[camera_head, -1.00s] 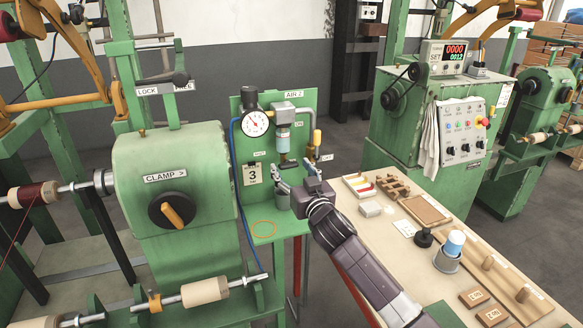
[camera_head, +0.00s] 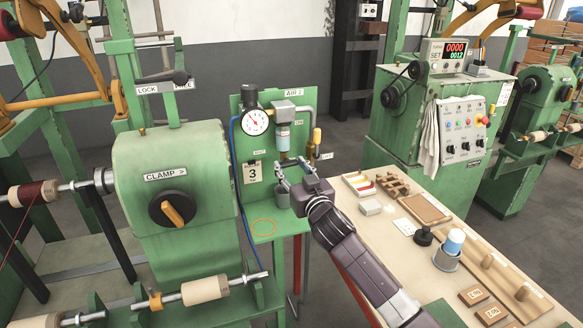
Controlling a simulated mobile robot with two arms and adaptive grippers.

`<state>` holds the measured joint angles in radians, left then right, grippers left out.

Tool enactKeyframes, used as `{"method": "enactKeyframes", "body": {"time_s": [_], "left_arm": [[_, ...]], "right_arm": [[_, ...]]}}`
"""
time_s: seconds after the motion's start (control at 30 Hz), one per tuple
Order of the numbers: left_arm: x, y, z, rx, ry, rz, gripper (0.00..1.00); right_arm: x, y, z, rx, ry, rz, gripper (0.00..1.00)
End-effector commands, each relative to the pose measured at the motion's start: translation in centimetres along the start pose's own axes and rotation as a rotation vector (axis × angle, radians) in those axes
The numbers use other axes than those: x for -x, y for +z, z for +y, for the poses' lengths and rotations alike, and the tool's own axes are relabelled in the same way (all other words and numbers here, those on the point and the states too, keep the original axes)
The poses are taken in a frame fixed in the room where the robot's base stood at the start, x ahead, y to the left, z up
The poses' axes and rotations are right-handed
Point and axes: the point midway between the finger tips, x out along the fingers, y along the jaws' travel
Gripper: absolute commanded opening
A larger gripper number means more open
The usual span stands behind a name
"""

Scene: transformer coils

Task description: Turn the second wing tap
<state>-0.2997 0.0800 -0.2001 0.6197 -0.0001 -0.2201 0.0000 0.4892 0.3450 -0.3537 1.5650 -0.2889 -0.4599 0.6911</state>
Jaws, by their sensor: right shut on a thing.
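The green air panel (camera_head: 270,116) marked AIR 2 carries a round gauge (camera_head: 255,122) and a filter with a clear bowl (camera_head: 283,137). My right gripper (camera_head: 290,171) is at the underside of this bowl, above a small grey cup (camera_head: 283,194). Its fingers are closed on the small wing tap under the bowl. The tap itself is mostly hidden by the fingers, and its angle cannot be made out. My left gripper is out of view.
A yellow-handled valve (camera_head: 317,140) stands close to the right of my gripper. A blue hose (camera_head: 236,190) runs down the panel's left edge. The green clamp machine (camera_head: 170,150) stands left. The wooden bench (camera_head: 385,225) at right holds several small items.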

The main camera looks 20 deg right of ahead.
Motion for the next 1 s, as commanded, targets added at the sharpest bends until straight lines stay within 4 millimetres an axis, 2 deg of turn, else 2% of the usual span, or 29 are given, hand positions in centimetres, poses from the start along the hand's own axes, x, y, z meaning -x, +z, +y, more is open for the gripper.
{"method": "enactKeyframes", "body": {"time_s": [0.27,1.0], "left_arm": [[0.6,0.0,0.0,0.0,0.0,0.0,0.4],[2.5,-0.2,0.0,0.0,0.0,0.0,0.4]], "right_arm": [[0.0,-0.1,-0.1,0.161,0.0,-0.001,0.17],[0.0,0.0,-0.4,0.859,0.0,0.001,0.17]]}}
